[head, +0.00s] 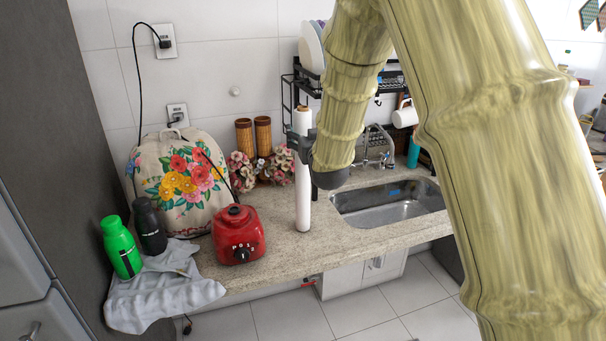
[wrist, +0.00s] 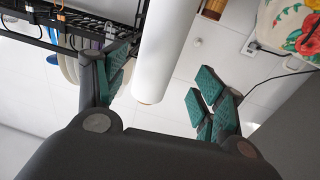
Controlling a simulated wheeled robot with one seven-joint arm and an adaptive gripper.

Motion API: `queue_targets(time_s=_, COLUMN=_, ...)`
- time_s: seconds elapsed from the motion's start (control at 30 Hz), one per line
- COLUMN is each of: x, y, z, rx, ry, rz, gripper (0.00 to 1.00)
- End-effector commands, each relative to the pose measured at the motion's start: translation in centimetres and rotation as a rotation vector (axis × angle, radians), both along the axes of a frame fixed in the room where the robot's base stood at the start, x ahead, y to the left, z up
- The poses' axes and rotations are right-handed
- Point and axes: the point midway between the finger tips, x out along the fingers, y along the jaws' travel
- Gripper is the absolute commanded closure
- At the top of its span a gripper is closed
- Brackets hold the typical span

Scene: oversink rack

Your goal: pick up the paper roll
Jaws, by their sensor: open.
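The paper roll (head: 303,190) is a tall, thin white cylinder standing upright on the counter, left of the sink. My gripper (head: 303,146) is at the roll's upper part in the head view, with dark finger parts showing on both sides of it. In the wrist view, the white roll (wrist: 164,48) comes down from the top edge, and its brown-rimmed end shows between the fingers. My gripper (wrist: 160,86) is open there, its green pads apart, with gaps beside the roll. I cannot tell how deep the roll sits between the pads.
A black dish rack (head: 300,82) stands behind the roll, above the sink (head: 385,203). A red blender base (head: 238,235), a floral cover (head: 180,180), flower decorations (head: 242,172), a green bottle (head: 121,246) and a grey cloth (head: 160,295) are to the left. Some counter in front is clear.

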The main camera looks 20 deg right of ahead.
Motion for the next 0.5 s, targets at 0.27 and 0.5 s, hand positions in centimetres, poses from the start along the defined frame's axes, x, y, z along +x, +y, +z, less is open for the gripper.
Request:
queue_targets(time_s=0.27, x=2.6, y=-0.7, z=0.6, rx=0.000, ry=0.002, rz=0.000, gripper=0.30)
queue_targets(time_s=0.5, x=4.6, y=-0.8, z=0.4, rx=0.000, ry=0.001, rz=0.000, gripper=0.30)
